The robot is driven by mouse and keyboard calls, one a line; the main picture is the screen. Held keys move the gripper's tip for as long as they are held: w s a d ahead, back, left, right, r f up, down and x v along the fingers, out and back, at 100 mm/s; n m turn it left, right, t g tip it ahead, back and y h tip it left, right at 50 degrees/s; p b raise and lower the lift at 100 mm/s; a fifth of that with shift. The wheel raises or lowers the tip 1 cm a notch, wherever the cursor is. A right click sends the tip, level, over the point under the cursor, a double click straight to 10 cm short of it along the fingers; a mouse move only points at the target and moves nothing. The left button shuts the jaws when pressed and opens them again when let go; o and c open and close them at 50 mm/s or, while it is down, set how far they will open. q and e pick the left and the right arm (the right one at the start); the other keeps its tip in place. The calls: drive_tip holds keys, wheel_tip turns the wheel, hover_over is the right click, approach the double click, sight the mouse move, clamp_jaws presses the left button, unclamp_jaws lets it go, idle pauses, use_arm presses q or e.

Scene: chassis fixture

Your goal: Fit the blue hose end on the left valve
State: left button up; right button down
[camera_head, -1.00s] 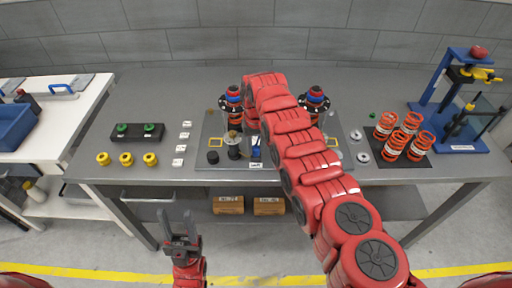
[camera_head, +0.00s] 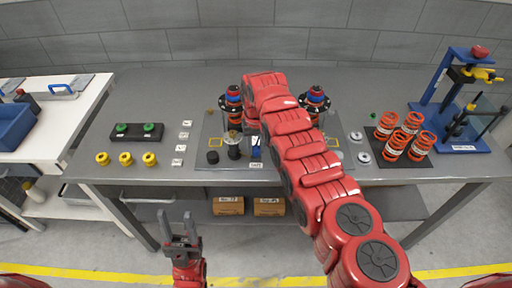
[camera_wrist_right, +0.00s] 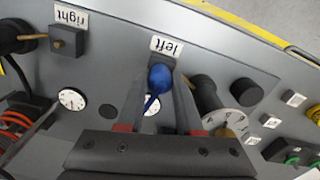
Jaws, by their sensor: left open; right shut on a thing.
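The blue hose end (camera_wrist_right: 160,78) is between the fingers of my right gripper (camera_wrist_right: 160,85), which is shut on it in the right wrist view. It lies just beside the label reading "left" (camera_wrist_right: 166,47), which appears upside down. The left valve is not clearly visible; the hose end and fingers cover the spot by that label. A dark block with a brass pin (camera_wrist_right: 66,42) stands by the "right" label (camera_wrist_right: 72,17). In the head view my right arm hides most of that gripper; a blue patch (camera_head: 256,152) shows beside it. My left gripper (camera_head: 178,222) is open and empty in front of the table.
A dial gauge (camera_wrist_right: 72,98) and dark cylinders (camera_wrist_right: 246,90) stand around the fixture plate (camera_head: 205,130). Orange springs (camera_head: 392,122) and a blue press (camera_head: 452,120) are at the right.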

drive_tip(key=shift+f, duration=0.1)
drive_tip(key=c, duration=0.5)
unclamp_jaws()
drive_tip(key=shift+r+p, duration=0.35)
drive_tip(key=shift+r, duration=0.35)
wheel_tip(320, 180, up, 4)
drive_tip(key=shift+r+p, duration=0.25)
drive_tip(key=shift+p, duration=0.1)
drive_tip(key=shift+r, duration=0.55)
